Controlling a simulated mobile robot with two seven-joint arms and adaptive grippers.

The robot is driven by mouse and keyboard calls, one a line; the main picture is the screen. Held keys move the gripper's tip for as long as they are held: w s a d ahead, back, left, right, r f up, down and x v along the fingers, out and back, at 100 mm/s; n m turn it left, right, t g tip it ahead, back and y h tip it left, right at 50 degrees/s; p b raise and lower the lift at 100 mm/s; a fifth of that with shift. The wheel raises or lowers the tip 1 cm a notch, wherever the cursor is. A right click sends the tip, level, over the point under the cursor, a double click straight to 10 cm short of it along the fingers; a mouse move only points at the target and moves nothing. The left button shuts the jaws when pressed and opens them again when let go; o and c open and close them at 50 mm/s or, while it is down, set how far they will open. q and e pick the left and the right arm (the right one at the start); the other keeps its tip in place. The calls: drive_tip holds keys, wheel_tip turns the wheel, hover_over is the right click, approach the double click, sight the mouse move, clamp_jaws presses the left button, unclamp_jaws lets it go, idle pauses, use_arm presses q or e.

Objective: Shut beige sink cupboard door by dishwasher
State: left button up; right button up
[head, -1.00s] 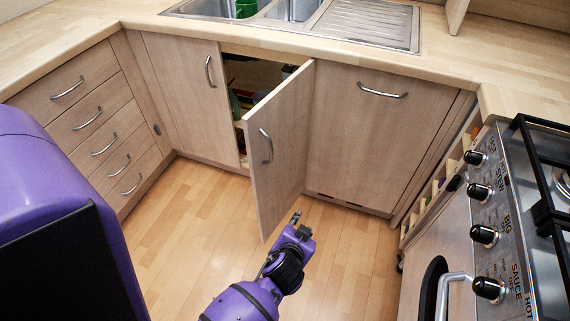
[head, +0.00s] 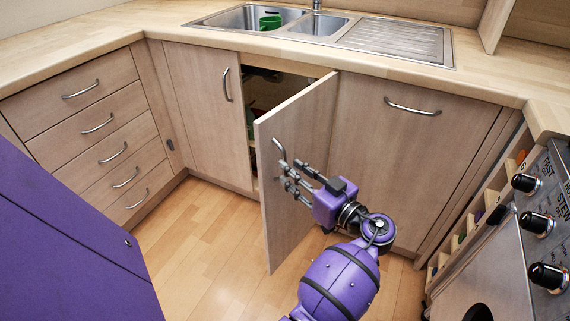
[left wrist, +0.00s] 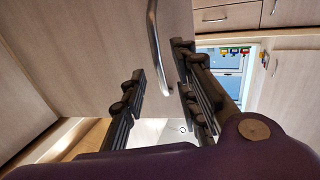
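The beige sink cupboard door (head: 300,125) stands ajar under the sink, hinged on its right beside the wide front panel (head: 400,150). Its free edge points out into the room. Its curved metal handle (head: 280,150) is near that free edge, and shows in the left wrist view (left wrist: 157,50) too. My left gripper (head: 287,178) is at the door's outer face, by the handle's lower part. In the left wrist view its fingers (left wrist: 160,80) are apart, with the handle between or just ahead of them; contact is not clear. My right gripper is not in view.
The dark cupboard opening (head: 262,100) shows left of the door, beside a closed cupboard door (head: 205,100). Drawers (head: 95,125) stand at the left. The cooker (head: 510,240) is close at the right. Wooden floor (head: 215,235) is free in front.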

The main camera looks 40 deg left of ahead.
use_arm(q)
drive_tip(key=shift+w+a, duration=0.2)
drive_tip(key=shift+a, duration=0.85)
drive_tip(key=shift+w+a, duration=0.2)
drive_tip(key=shift+a, duration=0.8)
clamp_jaws()
